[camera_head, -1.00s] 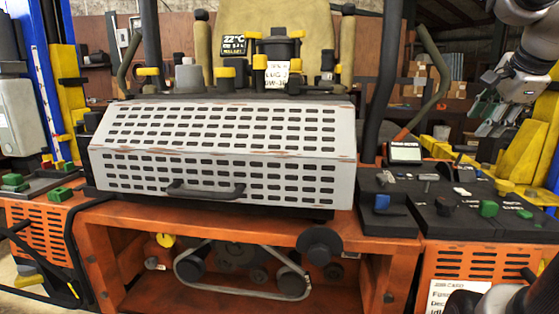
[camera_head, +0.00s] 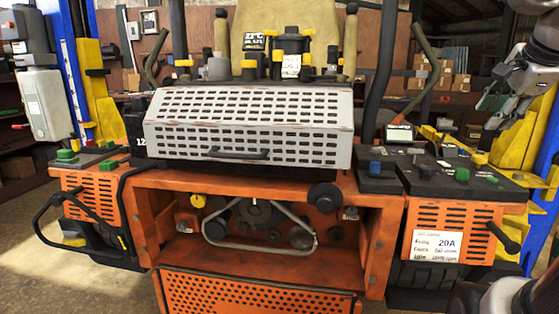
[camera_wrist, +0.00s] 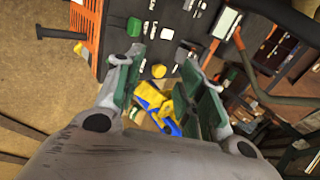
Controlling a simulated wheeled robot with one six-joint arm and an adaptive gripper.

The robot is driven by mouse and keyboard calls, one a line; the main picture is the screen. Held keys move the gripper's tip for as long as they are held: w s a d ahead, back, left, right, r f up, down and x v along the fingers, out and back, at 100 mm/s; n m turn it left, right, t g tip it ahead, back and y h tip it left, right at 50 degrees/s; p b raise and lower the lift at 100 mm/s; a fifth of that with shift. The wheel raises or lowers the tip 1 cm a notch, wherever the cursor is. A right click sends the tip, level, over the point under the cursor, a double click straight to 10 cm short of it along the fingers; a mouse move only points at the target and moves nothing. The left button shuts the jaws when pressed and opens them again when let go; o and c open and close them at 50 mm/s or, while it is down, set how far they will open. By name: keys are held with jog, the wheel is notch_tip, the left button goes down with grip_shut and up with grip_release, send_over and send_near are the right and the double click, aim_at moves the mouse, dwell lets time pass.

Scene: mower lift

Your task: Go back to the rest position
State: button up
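My gripper (camera_wrist: 160,90) is open and empty in the wrist view, its two green-padded fingers apart. In the head view my gripper (camera_head: 492,97) shows at the right edge, raised in front of the yellow lift post. The orange mower (camera_head: 270,277) stands ahead with a white slotted cover (camera_head: 250,128) on top, its dark handle (camera_head: 238,155) at the front. The cover lies shut over the part beneath it. My gripper is apart from the mower, above and to the right of its right control panel.
A right control panel (camera_head: 452,178) carries several knobs. A fuse label (camera_head: 437,246) sits on the right orange box. Blue and yellow lift posts (camera_head: 93,80) stand at the left. A black bar (camera_head: 45,225) juts out at the left. Floor is clear at the lower left.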

jog(key=s+a+f+n+g+y, duration=0.2)
jog(key=s+a+f+n+g, duration=0.1)
jog(key=s+a+f+n, duration=0.8)
jog(key=a+f+n, duration=0.4)
jog(key=n, duration=0.5)
jog(key=shift+s+f, duration=0.2)
